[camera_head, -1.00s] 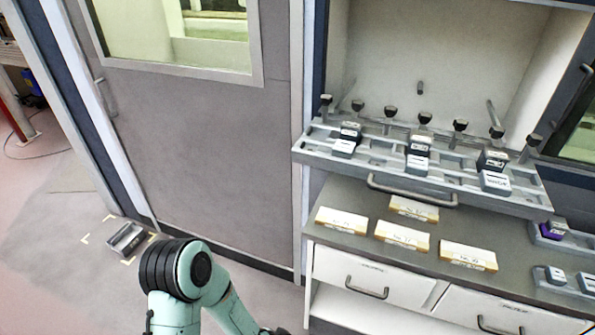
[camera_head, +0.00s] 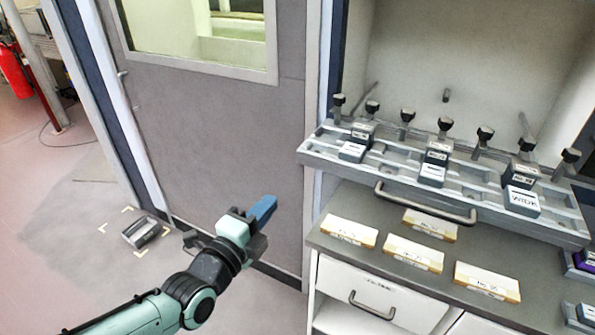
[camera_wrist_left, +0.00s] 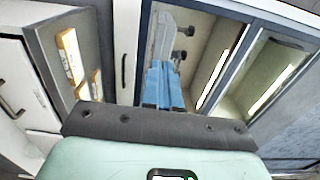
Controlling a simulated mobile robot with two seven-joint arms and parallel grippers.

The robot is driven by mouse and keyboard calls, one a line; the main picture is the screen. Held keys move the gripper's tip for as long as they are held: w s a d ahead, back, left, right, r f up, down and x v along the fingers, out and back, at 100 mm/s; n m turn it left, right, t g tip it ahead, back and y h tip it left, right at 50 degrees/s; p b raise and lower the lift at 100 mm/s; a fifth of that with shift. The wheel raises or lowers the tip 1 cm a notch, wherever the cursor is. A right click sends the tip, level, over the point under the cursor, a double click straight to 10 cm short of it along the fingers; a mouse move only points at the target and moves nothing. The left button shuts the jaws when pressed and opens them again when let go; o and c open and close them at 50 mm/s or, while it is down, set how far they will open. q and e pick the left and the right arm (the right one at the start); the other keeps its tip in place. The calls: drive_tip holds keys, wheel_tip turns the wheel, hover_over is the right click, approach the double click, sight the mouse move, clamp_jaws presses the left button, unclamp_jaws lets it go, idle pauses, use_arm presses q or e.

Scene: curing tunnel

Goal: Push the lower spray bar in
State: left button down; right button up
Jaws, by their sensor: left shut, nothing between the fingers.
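No spray bar can be told for certain. In the open chamber above the worktop, thin dark rods (camera_head: 527,126) and a short peg (camera_head: 446,95) show at the back. A grey slotted tray (camera_head: 350,168) with a row of black knobs and several small labelled blocks juts out in front of them. My left gripper (camera_head: 263,208) is shut and empty, its blue fingers in front of the grey door, left of the tray and apart from it. In the left wrist view its blue fingers (camera_wrist_left: 163,85) point towards the tray and chamber. My right gripper is not in view.
A bar handle (camera_head: 425,205) sits below the tray's front. Several labelled packs (camera_head: 349,232) lie on the worktop (camera_head: 333,202) above white drawers (camera_head: 360,287). A grey door (camera_head: 215,130) stands left. A small grey bin (camera_head: 141,232) is on the floor.

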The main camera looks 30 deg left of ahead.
sight(304, 164)
use_arm(q)
drive_tip(key=w+p, duration=0.1)
drive_tip(key=w, duration=0.7)
drive_tip(key=w+p, duration=0.1)
drive_tip(key=w, duration=0.4)
drive_tip(key=shift+w+d+p, duration=0.1)
drive_tip(key=shift+d+p, duration=0.15)
drive_tip(key=shift+p, duration=0.1)
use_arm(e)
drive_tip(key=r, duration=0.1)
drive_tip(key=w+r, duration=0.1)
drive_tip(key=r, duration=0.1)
